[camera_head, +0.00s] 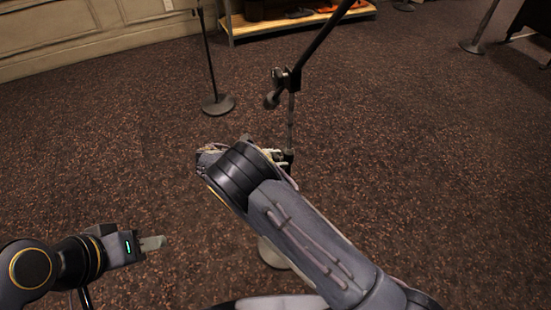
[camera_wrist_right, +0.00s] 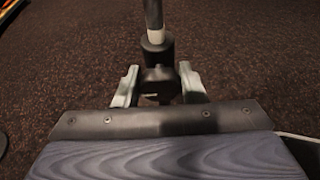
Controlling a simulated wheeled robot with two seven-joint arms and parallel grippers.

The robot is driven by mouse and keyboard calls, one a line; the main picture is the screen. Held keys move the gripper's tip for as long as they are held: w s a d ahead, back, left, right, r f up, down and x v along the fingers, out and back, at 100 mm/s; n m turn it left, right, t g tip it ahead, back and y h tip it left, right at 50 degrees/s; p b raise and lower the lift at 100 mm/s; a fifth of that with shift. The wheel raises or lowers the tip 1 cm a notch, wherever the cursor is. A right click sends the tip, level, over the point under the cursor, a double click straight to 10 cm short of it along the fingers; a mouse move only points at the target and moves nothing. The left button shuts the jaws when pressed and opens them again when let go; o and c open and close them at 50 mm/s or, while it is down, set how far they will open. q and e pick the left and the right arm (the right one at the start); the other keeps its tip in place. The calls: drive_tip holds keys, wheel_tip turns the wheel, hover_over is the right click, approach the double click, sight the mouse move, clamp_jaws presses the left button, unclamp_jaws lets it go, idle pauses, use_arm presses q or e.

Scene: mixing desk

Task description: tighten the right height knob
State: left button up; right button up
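The microphone stand nearest me has a thin metal pole (camera_head: 290,122), with a boom clamp (camera_head: 283,78) and slanted boom arm above. Its dark height knob and collar (camera_wrist_right: 160,78) show in the right wrist view, below the bright pole section. My right gripper (camera_wrist_right: 158,90) has its pale fingers spread on either side of the knob; whether they touch it is unclear. In the head view my right forearm hides most of the lower pole and that gripper. My left gripper (camera_head: 152,243) is low at the left, away from the stand; its finger gap cannot be made out.
The stand's round base (camera_head: 272,254) shows partly beside my right arm. Another stand with a round base (camera_head: 218,104) is farther back left. A low wooden shelf (camera_head: 290,24) stands at the back. The carpet (camera_head: 440,150) at the right is clear.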

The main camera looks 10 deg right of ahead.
drive_tip(key=c, duration=0.3)
drive_tip(key=shift+f+m+t+b, duration=0.15)
drive_tip(key=shift+m+t+b, duration=0.2)
drive_tip(key=shift+b, duration=0.35)
drive_tip(key=shift+m+t+y+b, duration=0.3)
drive_tip(key=shift+m+t+b, duration=0.05)
drive_tip(key=shift+m, duration=0.3)
drive_tip(key=o, duration=1)
drive_tip(key=shift+v, duration=4)
drive_tip(key=shift+d, duration=0.1)
